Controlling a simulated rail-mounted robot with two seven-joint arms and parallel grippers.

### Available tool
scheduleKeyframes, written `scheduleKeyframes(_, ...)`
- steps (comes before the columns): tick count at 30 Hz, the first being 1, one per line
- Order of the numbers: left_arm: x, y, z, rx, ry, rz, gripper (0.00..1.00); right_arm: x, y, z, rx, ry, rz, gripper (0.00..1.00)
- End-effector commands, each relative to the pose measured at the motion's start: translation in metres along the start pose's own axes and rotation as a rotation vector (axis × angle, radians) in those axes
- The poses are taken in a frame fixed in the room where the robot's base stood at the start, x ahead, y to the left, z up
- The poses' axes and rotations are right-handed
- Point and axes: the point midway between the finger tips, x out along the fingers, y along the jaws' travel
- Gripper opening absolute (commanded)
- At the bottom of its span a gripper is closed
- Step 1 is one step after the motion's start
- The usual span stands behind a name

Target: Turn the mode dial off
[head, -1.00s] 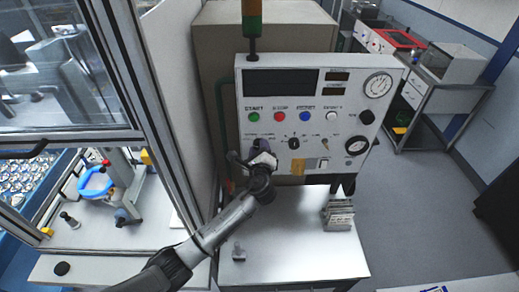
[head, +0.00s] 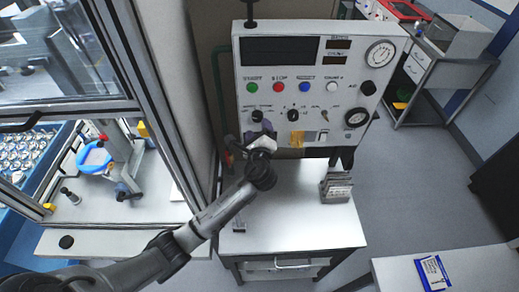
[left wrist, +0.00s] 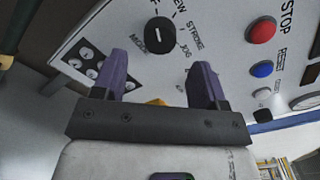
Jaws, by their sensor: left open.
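I cannot tell exactly which mark the pointer meets. My right gripper is not in view.
Green, red (head: 279,87), blue and white buttons line the panel above the dial. A grey metal block (head: 336,187) stands on the white table (head: 290,225) below.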

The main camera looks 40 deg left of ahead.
Motion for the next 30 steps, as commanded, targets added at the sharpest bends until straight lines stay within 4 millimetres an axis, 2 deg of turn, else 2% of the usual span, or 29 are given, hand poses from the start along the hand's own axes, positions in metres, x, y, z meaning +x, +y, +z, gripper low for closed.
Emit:
scheduleKeyframes(1, -0.012, 0.002, -0.002, -0.003, 0.002, 0.0, 0.66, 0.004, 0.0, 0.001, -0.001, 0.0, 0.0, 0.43)
scheduleKeyframes(6, -0.044, 0.001, -0.002, -0.003, 0.003, 0.0, 0.66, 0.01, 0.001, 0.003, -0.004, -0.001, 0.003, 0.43)
scheduleKeyframes(12, -0.073, 0.001, -0.001, -0.002, 0.002, 0.001, 0.66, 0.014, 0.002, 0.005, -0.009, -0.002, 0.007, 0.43)
scheduleKeyframes(19, -0.088, 0.0, 0.0, -0.001, 0.0, 0.0, 0.66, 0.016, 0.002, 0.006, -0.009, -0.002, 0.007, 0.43)
scheduleKeyframes(30, -0.091, 0.0, 0.0, -0.001, 0.0, 0.001, 0.66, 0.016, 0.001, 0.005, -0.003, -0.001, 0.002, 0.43)
